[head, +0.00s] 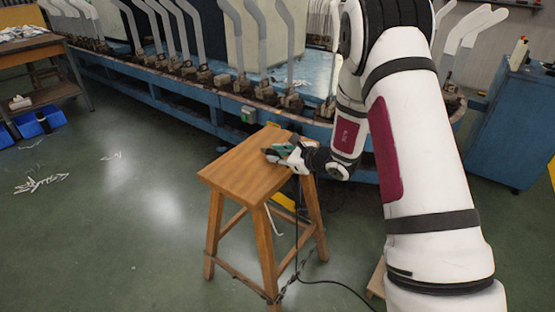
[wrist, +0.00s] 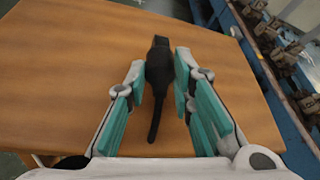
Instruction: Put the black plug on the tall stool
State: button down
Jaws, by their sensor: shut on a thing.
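The tall wooden stool (head: 238,172) stands in the middle of the head view, and its brown top (wrist: 60,75) fills much of the wrist view. My gripper (head: 272,153) is over the right part of the stool top. In the wrist view, the black plug (wrist: 158,68) lies between the teal fingers of my gripper (wrist: 163,80), which are shut on it. Its short cord end points back toward my wrist. The plug is at or just above the stool top; I cannot tell whether it touches. In the head view the plug is hardly distinguishable.
A long blue machine bench (head: 190,95) with several upright grey sock forms runs behind the stool. A workbench (head: 30,50) stands at the far left, a blue cabinet (head: 515,125) at the right. A black cable (head: 335,283) lies near the stool's feet. The floor at left is mostly clear.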

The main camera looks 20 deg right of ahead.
jog(key=shift+a+f, duration=0.1)
jog(key=shift+f, duration=0.4)
jog(key=shift+f+b, duration=0.4)
jog(key=shift+b, duration=0.1)
